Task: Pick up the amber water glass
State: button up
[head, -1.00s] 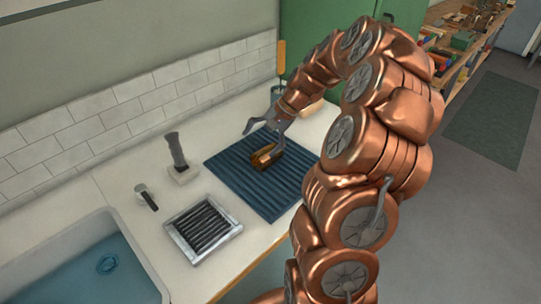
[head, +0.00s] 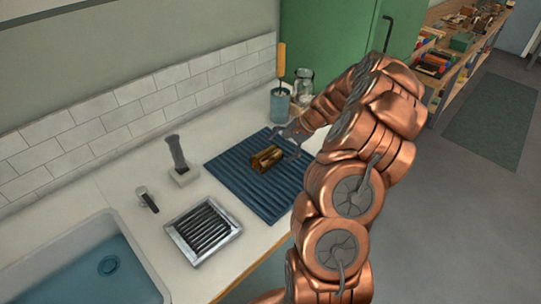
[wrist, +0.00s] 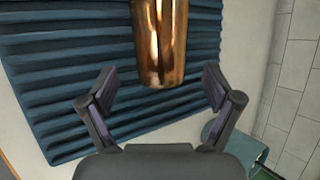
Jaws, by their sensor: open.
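The amber water glass (head: 266,158) lies on its side on the blue ribbed mat (head: 226,163) on the counter. In the wrist view the glass (wrist: 160,45) shows at the top middle, its near end just beyond the gap between my fingers. My gripper (head: 290,138) is just behind and to the right of the glass in the head view. In the wrist view my gripper (wrist: 160,80) has its two fingers spread apart, with nothing held. The far end of the glass is cut off by the wrist view's top edge.
A blue cup (head: 281,107) with an orange-handled tool and a glass jar (head: 304,82) stand behind the mat. A dark upright piece on a pale base (head: 183,176), a small tool (head: 147,199), a metal-framed rack (head: 202,230) and a sink (head: 118,235) are to the left.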

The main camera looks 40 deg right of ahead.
aim_at(275, 152)
jog(key=shift+p+x, duration=0.6)
jog(key=shift+x, duration=1.4)
jog(key=shift+d, duration=0.1)
jog(key=shift+c, duration=0.2)
jog(key=c, duration=1.5)
jog(key=shift+r, duration=0.1)
